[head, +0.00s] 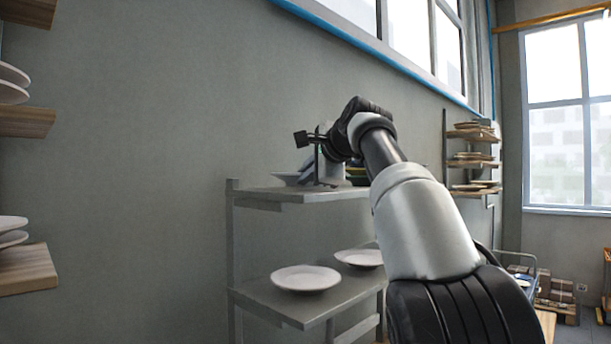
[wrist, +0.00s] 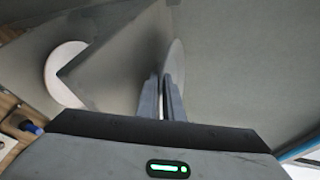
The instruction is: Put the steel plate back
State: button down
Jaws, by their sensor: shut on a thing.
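My gripper (wrist: 169,88) is shut on a thin grey plate, which I take to be the steel plate (wrist: 177,60). The plate stands nearly edge-on at the fingertips in the wrist view. In the head view my gripper (head: 312,165) is low over the top shelf of a grey metal rack (head: 262,194). The fingers and the held plate are partly hidden there by my wrist and small in the picture. I cannot tell whether the plate touches the shelf.
White plates (head: 306,278) lie on the lower shelf. Wooden shelves with plates (head: 28,270) are at the left. A wall stands close behind the rack.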

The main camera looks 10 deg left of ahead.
jog(key=shift+f, duration=0.15)
jog(key=c, duration=1.8)
grip_release()
jog(key=shift+s, duration=0.1)
jog(key=shift+f, duration=0.35)
jog(key=shift+s+d+b, duration=0.1)
jog(key=shift+b, duration=0.25)
jog(key=r+b+v, duration=0.1)
jog(key=b+v, duration=0.2)
jog(key=v, duration=1.5)
jog(key=s+d+f+n+g+h, duration=0.2)
jog(key=s+d+f+n, duration=0.2)
jog(key=s+f, duration=0.5)
jog(key=s+d+f+n+g+h, duration=0.2)
jog(key=s+f, duration=0.7)
jog(key=f, duration=1.2)
jog(key=s+d+f+n+g+h, duration=0.2)
jog(key=s+d+f+n, duration=0.5)
jog(key=f, duration=0.9)
jog(key=shift+s+n+h, duration=0.3)
jog(key=shift+s+h, duration=0.2)
jog(key=shift+s, duration=1.05)
